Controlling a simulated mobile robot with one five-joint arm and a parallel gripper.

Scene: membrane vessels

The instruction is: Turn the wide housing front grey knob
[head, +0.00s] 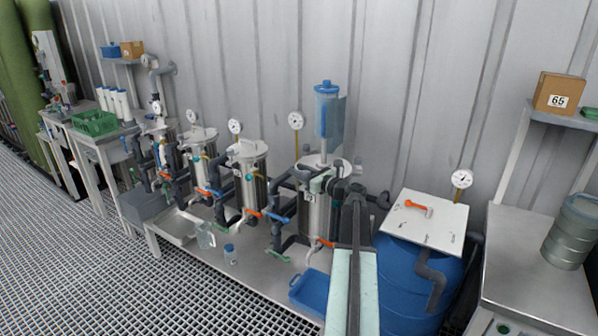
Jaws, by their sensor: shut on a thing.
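The wide housing (314,216) is a steel vessel with a number label, right of the narrower vessels. A clear blue canister with a blue cap (326,112) stands above its lid. My arm comes up from the bottom of the head view, and my gripper (318,184) is at the upper front of this housing, just under the lid rim. The jaws are shut on a small part there, at the place of the front grey knob. The knob itself is mostly hidden by the jaws, so its angle cannot be told.
Narrower steel vessels (249,190) with gauges and grey pipes stand to the left. A blue tray (311,290) lies on the bench near my arm. A blue barrel (412,283) with a white board (426,222) and orange-handled tool stands close right. A steel table (535,275) is further right.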

